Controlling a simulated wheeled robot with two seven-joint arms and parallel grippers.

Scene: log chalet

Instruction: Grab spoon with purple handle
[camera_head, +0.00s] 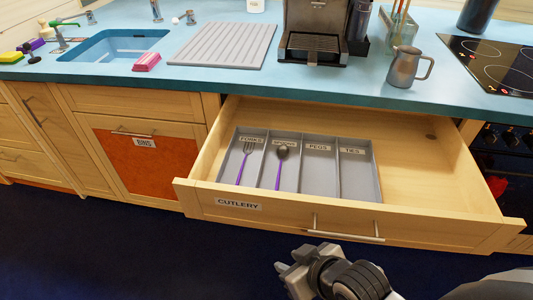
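The spoon with a purple handle (278,178) lies in the second compartment from the left of the grey cutlery tray (376,182). Its dark bowl points to the back and partly covers that compartment's label. A fork with a purple handle (241,170) lies in the leftmost compartment, labelled FORKS. The tray sits in the open drawer (440,180), labelled CUTLERY. My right gripper (286,262) is outside the drawer, in front of its face and lower in the picture than the spoon, touching neither. Its finger opening is not clear. My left gripper is out of view.
The drawer front has a metal handle (345,232) near my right gripper. The PEGS and TIES compartments are empty. The counter (220,85) above holds a coffee machine (313,32), a metal jug (404,67) and a ribbed drainer (222,45). The dark floor (120,250) is clear.

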